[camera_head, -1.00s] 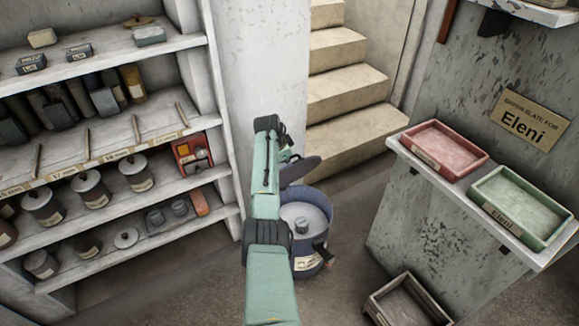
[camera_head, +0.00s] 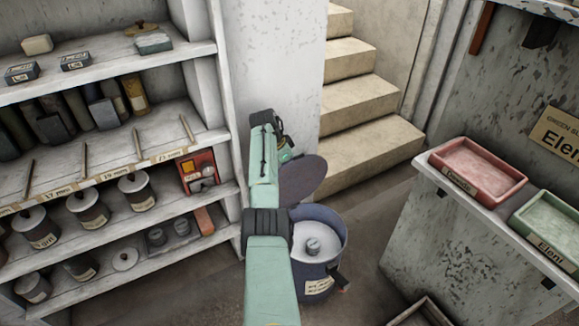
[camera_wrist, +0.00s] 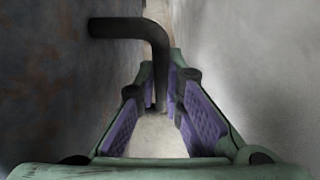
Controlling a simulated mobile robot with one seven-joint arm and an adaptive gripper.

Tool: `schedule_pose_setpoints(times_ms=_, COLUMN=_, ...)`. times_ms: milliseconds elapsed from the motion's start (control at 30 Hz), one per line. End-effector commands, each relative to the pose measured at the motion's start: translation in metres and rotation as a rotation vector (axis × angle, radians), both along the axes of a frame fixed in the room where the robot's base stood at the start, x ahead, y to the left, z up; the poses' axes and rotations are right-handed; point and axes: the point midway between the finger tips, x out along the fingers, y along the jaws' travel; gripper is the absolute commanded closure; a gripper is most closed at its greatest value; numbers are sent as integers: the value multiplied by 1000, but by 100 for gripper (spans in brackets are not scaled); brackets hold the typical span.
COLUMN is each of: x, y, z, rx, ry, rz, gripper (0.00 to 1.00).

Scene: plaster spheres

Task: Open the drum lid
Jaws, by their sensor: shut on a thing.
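The dark blue drum (camera_head: 312,271) stands on the floor right of my arm, with a label on its front. Its lid (camera_head: 304,178) is a dark round disc, raised steeply at the back of the drum, so the mouth is uncovered. Inside, a pale surface with a small grey object (camera_head: 313,246) shows. My gripper (camera_wrist: 162,92) is shut on a dark bent handle (camera_wrist: 125,27) in the wrist view, between its purple pads. The lid's dark face appears to fill the left of that view. In the head view my arm hides most of the gripper and the handle.
Shelves with jars and tins (camera_head: 137,190) stand at the left, close to my arm. Stone steps (camera_head: 365,105) rise behind the drum. A ledge at the right holds a red tray (camera_head: 478,170) and a green tray (camera_head: 550,228). Bare floor lies between drum and ledge.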

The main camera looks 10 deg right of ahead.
Motion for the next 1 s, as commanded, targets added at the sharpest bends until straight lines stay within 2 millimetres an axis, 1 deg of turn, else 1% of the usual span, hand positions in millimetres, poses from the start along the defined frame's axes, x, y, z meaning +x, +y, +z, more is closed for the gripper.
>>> schedule_pose_setpoints(times_ms=333, x=0, y=1, z=-1, rx=2, ry=0, rz=-1, gripper=100)
schedule_pose_setpoints(times_ms=367, x=0, y=1, z=-1, rx=2, ry=0, rz=-1, gripper=89)
schedule_pose_setpoints(times_ms=600, x=0, y=0, z=-1, rx=2, ry=1, rz=0, gripper=73)
schedule_pose_setpoints(times_ms=667, x=0, y=0, z=-1, rx=1, ry=0, rz=0, gripper=70)
schedule_pose_setpoints(times_ms=900, x=0, y=0, z=0, rx=1, ry=0, rz=0, gripper=70)
schedule_pose_setpoints(times_ms=1000, x=0, y=1, z=3, rx=0, ry=-1, rz=0, gripper=70)
